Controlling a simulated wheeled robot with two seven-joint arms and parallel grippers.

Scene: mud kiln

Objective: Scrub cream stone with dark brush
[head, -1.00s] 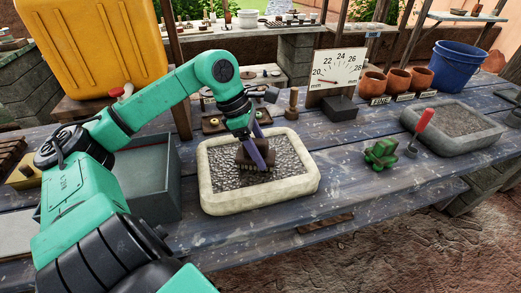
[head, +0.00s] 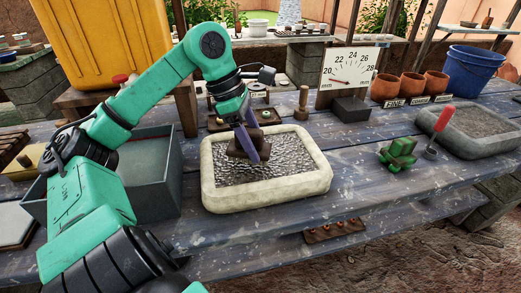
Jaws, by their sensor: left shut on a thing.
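The cream stone (head: 268,196) is a rounded, tray-like block on the blue plank bench, with a pale raised rim around a grey, rough, glistening inner surface. My left gripper (head: 257,156) reaches over its back rim with purple fingers pointing down. It is shut on the dark brush (head: 236,150), a brown block at the back part of the inner surface. The brush looks slightly tilted. Its underside is hidden, so I cannot tell whether it touches the stone. My right gripper is not in view.
A grey open box (head: 152,192) stands left of the stone. A dial sign (head: 347,68) on a black block stands behind. To the right are a green object (head: 398,153), a red-handled tool (head: 441,122) and a grey tray (head: 462,148). Bare planks lie between.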

